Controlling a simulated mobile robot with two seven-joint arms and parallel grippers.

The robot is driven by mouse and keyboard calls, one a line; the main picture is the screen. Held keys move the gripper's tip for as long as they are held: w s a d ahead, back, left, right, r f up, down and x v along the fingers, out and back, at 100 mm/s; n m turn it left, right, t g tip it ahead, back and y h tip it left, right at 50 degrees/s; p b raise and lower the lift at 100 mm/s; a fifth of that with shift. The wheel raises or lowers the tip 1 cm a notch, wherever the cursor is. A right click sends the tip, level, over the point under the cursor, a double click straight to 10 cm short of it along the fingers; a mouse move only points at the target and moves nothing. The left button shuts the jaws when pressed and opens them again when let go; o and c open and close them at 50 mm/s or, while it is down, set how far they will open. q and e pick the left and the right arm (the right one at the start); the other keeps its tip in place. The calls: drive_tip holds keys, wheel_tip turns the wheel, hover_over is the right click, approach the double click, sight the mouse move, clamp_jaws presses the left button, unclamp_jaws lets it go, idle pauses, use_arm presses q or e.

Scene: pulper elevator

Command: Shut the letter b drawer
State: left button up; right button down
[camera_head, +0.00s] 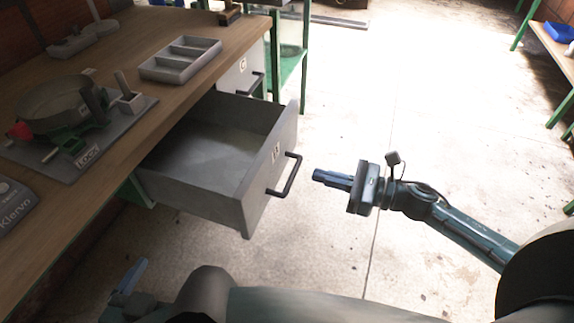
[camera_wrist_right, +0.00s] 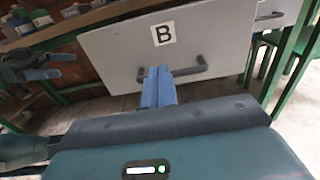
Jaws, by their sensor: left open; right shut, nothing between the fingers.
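The letter B drawer (camera_head: 262,185) is grey and pulled well out from under the wooden workbench. Its inside looks empty. Its front also shows in the right wrist view (camera_wrist_right: 215,35), with a black B on a white label. A dark bar handle (camera_head: 287,176) is on that front. My right gripper (camera_head: 317,175) is shut and empty, to the right of the handle and apart from it in the head view. In the right wrist view its blue fingers point at the drawer front near the handle. My left gripper (camera_head: 132,277) is open at the lower left, below the bench.
Another drawer (camera_head: 232,80), labelled C, sits behind and looks shut. The bench top (camera_head: 125,122) holds a grey divided tray (camera_head: 181,72), a round pan-like device (camera_head: 60,103) on a base and a Klervo-labelled item (camera_head: 12,205). Open floor (camera_head: 400,90) lies to the right.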

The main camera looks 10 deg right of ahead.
sight(274, 163)
drive_tip(key=x, duration=0.8)
drive_tip(key=shift+w+a, duration=0.2)
drive_tip(key=shift+w, duration=0.05)
use_arm(q)
drive_tip(key=shift+r, duration=0.15)
use_arm(e)
drive_tip(key=shift+a, duration=0.1)
drive_tip(key=b+x, duration=0.3)
drive_tip(key=x, duration=0.8)
drive_tip(key=shift+w+f, duration=0.1)
drive_tip(key=shift+f, duration=0.05)
drive_tip(key=b+x, duration=0.4)
drive_tip(key=x, duration=0.8)
drive_tip(key=shift+w+a+b, duration=0.15)
drive_tip(key=shift+a+b, duration=0.05)
drive_tip(key=shift+b, duration=0.1)
use_arm(q)
drive_tip(key=w+m+t, duration=0.1)
drive_tip(key=f+m+t+h, duration=0.1)
drive_tip(key=w+f+t+h, duration=0.1)
drive_tip(key=shift+w+d+f+m, duration=0.15)
drive_tip(key=shift+w+d+m, duration=0.1)
drive_tip(key=shift+w+m, duration=0.15)
use_arm(e)
drive_tip(key=shift+r, duration=0.3)
drive_tip(key=shift+a, duration=0.1)
